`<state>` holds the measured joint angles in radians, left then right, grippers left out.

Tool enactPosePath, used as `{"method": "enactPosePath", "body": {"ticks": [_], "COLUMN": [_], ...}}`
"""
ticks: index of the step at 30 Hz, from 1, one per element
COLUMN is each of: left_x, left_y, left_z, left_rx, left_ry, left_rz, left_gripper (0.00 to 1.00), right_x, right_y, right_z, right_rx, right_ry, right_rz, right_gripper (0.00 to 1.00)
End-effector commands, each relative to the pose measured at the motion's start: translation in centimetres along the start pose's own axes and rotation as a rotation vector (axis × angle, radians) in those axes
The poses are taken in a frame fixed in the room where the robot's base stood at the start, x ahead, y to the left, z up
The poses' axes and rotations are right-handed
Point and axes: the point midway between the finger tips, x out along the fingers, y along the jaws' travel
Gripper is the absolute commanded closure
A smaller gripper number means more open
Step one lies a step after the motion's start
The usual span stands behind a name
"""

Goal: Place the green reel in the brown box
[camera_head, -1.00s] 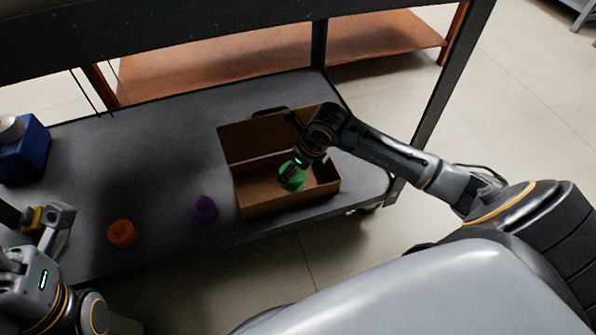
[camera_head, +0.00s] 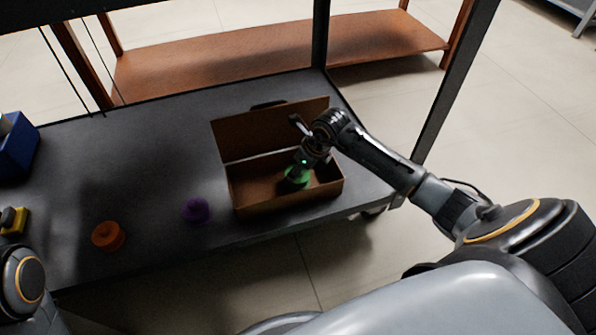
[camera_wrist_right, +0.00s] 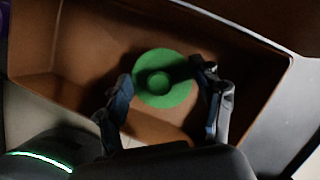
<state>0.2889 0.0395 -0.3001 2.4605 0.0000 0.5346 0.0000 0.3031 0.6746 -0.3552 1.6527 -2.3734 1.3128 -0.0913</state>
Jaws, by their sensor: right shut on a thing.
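The green reel (camera_head: 297,176) is inside the open brown box (camera_head: 287,208) on the grey tabletop. My right gripper (camera_head: 303,166) reaches down into the box from the right and is shut on the reel. In the right wrist view, the round green reel (camera_wrist_right: 159,64) shows between the fingers of my right gripper (camera_wrist_right: 165,80), near the brown box floor. Whether the reel touches the floor is hard to tell.
A purple reel (camera_head: 196,211) and an orange reel (camera_head: 108,236) stand left of the box. A yellow object (camera_head: 16,221) and a blue box (camera_head: 17,146) are at the left edge. The box's flap (camera_head: 262,128) stands up at its back.

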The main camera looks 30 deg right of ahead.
Motion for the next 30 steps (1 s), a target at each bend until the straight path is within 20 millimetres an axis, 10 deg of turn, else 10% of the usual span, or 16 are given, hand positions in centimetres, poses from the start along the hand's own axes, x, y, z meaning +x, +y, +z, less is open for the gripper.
{"method": "enactPosePath", "body": {"ticks": [8,9,12,30], "left_x": [0.0,0.1,0.1,-0.4], "left_y": [0.0,0.0,0.0,-0.4], "left_z": [-0.1,-0.1,0.0,0.8], "left_rx": [0.0,0.001,0.0,-0.007], "left_ry": [0.003,0.004,0.003,-0.054], "left_rz": [0.001,0.002,0.002,-0.022], "left_gripper": [0.6,0.6,0.6,0.6], "right_x": [0.2,0.2,0.2,-3.3], "right_y": [0.0,0.0,0.0,-0.1], "right_z": [-0.1,-0.1,-0.1,0.2], "right_rx": [0.0,0.0,0.0,-0.003], "right_ry": [0.0,0.001,0.001,0.001], "right_rz": [-0.001,0.0,0.0,-0.004], "right_gripper": [0.7,0.25,0.1,0.1]}}
